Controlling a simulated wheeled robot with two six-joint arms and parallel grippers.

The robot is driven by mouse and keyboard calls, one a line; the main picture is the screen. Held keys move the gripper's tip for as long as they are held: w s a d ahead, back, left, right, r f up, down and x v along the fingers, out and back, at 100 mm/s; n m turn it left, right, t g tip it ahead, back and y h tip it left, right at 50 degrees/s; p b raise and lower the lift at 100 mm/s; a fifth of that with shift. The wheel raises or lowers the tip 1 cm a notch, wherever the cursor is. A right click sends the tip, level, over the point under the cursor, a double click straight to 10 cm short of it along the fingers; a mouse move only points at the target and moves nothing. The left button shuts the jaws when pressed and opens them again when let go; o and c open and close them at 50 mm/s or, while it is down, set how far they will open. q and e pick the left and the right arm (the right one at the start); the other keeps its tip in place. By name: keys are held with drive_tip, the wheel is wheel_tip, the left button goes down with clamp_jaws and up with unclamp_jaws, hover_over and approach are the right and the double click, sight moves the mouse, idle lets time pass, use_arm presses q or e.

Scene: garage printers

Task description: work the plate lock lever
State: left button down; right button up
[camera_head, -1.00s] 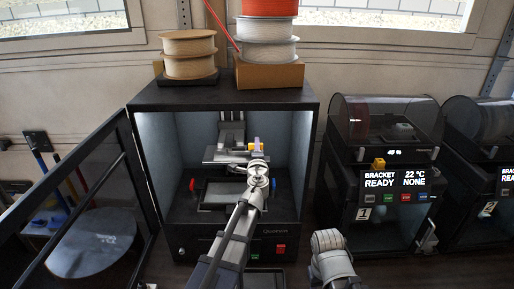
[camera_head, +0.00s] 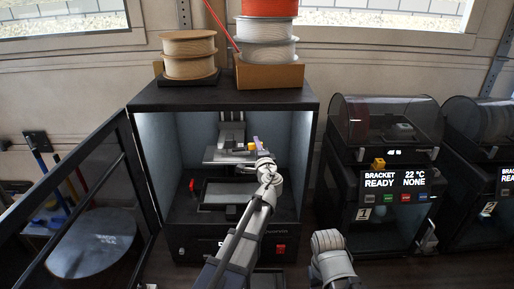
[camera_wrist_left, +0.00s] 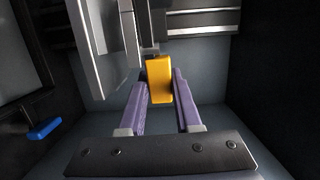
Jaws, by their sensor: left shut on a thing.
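A yellow-orange lever (camera_head: 251,147) is at the front of the raised grey plate assembly (camera_head: 225,155) inside the open printer. In the left wrist view the lever (camera_wrist_left: 159,80) stands between the two purple fingers of my left gripper (camera_wrist_left: 160,88). The gripper is shut on it, with one finger on each side. In the head view my left gripper (camera_head: 256,145) reaches into the printer from the front, and its wrist hides part of the chamber's right side. Only a grey part of my right arm shows at the bottom, without its gripper.
A red knob (camera_head: 192,185) is at the chamber's left, and a blue one (camera_wrist_left: 45,129) shows in the wrist view. The glass door (camera_head: 85,210) is swung open to the left. Spools (camera_head: 188,55) stand on top. Another printer (camera_head: 385,170) stands at right.

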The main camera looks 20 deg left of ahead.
use_arm(q)
drive_tip(key=n+g+y, duration=0.1)
drive_tip(key=n+y, duration=0.1)
drive_tip(key=w+n+g+y, duration=0.1)
drive_tip(key=shift+w+a+g+y, duration=0.1)
drive_tip(key=shift+a+g+y, duration=0.2)
drive_tip(key=shift+y, duration=0.1)
drive_tip(key=shift+a+n+g+y, duration=0.1)
drive_tip(key=shift+n+g+y, duration=0.4)
drive_tip(key=shift+g+y, duration=0.1)
drive_tip(key=c, duration=0.6)
unclamp_jaws()
drive_tip(key=v, duration=0.7)
drive_tip(key=shift+s+d, duration=0.25)
drive_tip(key=shift+d, duration=0.05)
drive_tip(key=shift+c, duration=0.4)
